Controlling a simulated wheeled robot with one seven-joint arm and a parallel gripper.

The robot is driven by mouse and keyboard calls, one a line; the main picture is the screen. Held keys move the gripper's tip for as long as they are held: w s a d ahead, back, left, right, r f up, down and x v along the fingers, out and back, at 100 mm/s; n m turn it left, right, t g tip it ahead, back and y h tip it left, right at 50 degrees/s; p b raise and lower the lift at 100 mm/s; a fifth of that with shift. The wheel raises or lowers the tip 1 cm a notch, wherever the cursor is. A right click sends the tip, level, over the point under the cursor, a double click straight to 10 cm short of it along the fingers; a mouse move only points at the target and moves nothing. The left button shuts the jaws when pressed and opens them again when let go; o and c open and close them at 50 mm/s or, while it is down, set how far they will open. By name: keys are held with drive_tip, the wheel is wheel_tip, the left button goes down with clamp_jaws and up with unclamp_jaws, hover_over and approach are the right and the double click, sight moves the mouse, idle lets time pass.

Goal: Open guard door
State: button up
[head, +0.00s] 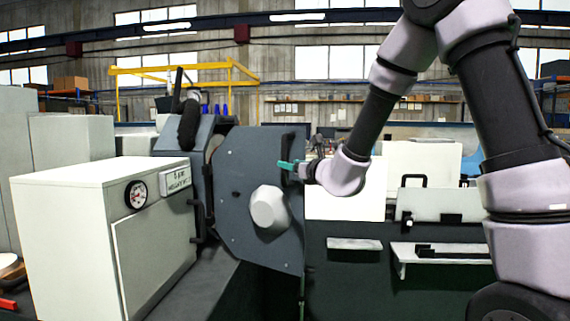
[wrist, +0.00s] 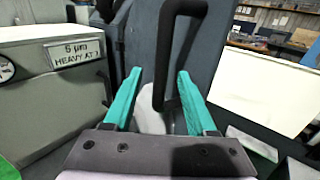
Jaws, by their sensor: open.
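The guard door (head: 235,165) is a dark blue-grey panel with a pale rounded hub (head: 268,208) in the head view. It stands at an angle to the machine front. Its black bar handle (wrist: 168,45) shows in the wrist view, rising from between the fingers to the top of the picture. My gripper (head: 284,165) has teal fingers and is at the door's right edge by the handle. In the wrist view my gripper (wrist: 158,74) is open, with the handle's lower part between the fingers, closer to the right one. I cannot tell whether they touch.
A white cabinet (head: 65,235) with a round gauge (head: 137,195) and a label plate (head: 175,180) stands left of the door. White panels (head: 345,195) and a small shelf (head: 440,252) are to the right. Open floor is not clearly visible.

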drive_tip(key=v, duration=0.5)
drive_tip(key=shift+s+d, duration=0.15)
drive_tip(key=shift+s, duration=0.15)
